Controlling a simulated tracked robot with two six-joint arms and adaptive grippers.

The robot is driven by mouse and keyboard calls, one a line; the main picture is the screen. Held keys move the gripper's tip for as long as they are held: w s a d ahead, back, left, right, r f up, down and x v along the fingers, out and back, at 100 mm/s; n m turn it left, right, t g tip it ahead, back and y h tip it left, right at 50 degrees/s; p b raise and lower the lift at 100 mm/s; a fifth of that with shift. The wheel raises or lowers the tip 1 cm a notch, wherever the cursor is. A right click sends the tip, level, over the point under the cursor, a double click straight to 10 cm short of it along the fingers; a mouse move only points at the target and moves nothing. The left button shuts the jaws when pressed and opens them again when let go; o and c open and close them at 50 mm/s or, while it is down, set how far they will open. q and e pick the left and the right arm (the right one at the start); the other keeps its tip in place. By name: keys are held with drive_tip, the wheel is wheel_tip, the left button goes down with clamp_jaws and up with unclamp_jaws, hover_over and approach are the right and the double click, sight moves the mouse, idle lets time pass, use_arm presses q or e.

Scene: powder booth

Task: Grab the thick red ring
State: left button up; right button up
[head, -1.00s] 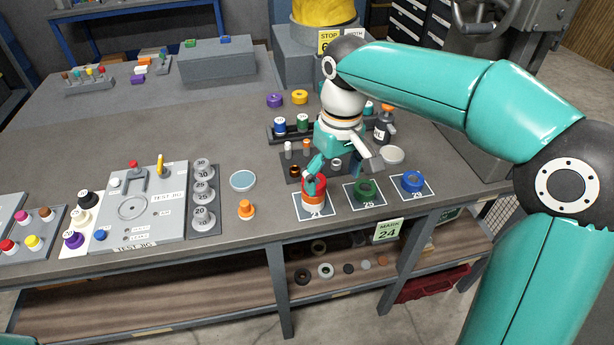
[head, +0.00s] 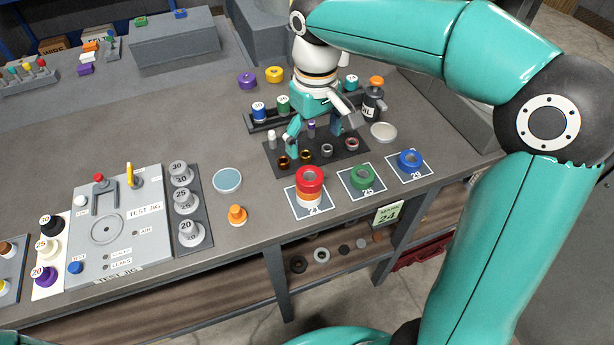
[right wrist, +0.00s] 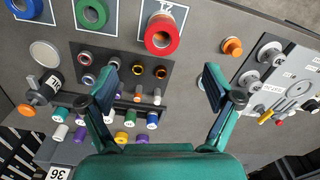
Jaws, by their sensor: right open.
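The thick red ring (head: 309,175) sits on top of a stack with white and orange rings below it, on a numbered pad (head: 293,208) near the table's front edge. In the right wrist view the red ring (right wrist: 161,52) is seen from above, at the top middle, beyond the fingertips. My right gripper (head: 316,130) is open and empty. It hangs behind the red ring, over the dark tray (head: 352,162) of small rings, and is apart from the red ring. Its two fingers also show wide apart in the right wrist view (right wrist: 160,82). My left gripper is out of view.
A green ring (head: 364,177) and a blue ring (head: 410,160) sit on pads to the right. An orange cone-like piece (head: 237,215) and a shallow blue-topped dish (head: 227,180) stand to the left, beside the test jig (head: 118,225).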

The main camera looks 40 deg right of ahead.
hover_over(310, 175)
drive_tip(key=s, duration=0.2)
wheel_tip(310, 175, down, 7)
drive_tip(key=shift+w+a+f+p, duration=0.15)
drive_tip(key=shift+f+p, duration=0.1)
drive_tip(key=shift+f, duration=0.6)
drive_tip(key=shift+w+a+f+p, duration=0.1)
drive_tip(key=shift+a+f+p, duration=0.1)
drive_tip(key=shift+f, duration=0.7)
drive_tip(key=shift+w+a+f+p, duration=0.15)
drive_tip(key=shift+f+p, duration=0.1)
drive_tip(key=shift+f, duration=0.6)
drive_tip(key=shift+s, duration=0.1)
drive_tip(key=c, duration=1.5)
drive_tip(key=shift+o, duration=0.2)
drive_tip(key=shift+r, duration=0.1)
